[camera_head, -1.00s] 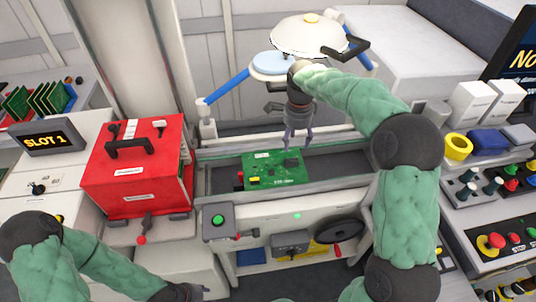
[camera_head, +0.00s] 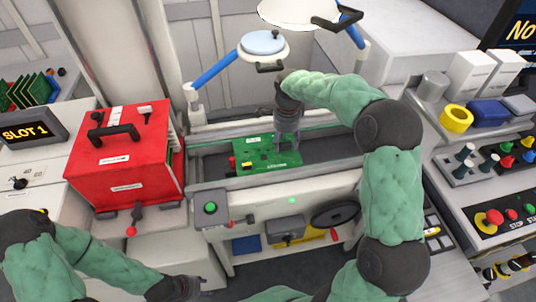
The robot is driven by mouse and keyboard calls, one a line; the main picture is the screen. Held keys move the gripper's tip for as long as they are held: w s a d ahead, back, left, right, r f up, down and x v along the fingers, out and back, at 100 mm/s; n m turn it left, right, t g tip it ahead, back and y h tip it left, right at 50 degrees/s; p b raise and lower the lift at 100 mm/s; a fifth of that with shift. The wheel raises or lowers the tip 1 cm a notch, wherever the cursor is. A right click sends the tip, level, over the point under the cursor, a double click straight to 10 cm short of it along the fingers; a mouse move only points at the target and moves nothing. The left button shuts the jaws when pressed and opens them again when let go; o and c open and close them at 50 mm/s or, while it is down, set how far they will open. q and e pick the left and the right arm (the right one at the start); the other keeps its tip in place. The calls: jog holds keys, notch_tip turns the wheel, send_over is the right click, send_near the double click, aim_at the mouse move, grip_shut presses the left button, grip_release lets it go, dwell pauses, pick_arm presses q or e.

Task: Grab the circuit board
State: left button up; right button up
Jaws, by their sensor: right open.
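A green circuit board (camera_head: 256,153) lies on the dark bed of the grey feeder trolley (camera_head: 330,172) in the middle of the camera_head view. My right gripper (camera_head: 287,155) points down over the right part of the board. It is open, and its fingers are at or just above the board's right end; whether they touch it I cannot tell. It hides a piece of the board. My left gripper (camera_head: 194,288) is low at the bottom, in front of the trolley and away from the board. Its fingers are small and dark there.
A red box (camera_head: 127,170) with a black handle stands left of the board, by a SLOT 1 display (camera_head: 32,133). A round lamp (camera_head: 264,45) on a blue arm stands behind. Button panels and a yellow roll (camera_head: 456,117) are at the right.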

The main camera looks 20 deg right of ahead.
jog(key=shift+f, duration=0.7)
grip_shut()
jog(key=shift+r, duration=0.1)
jog(key=shift+r, duration=0.1)
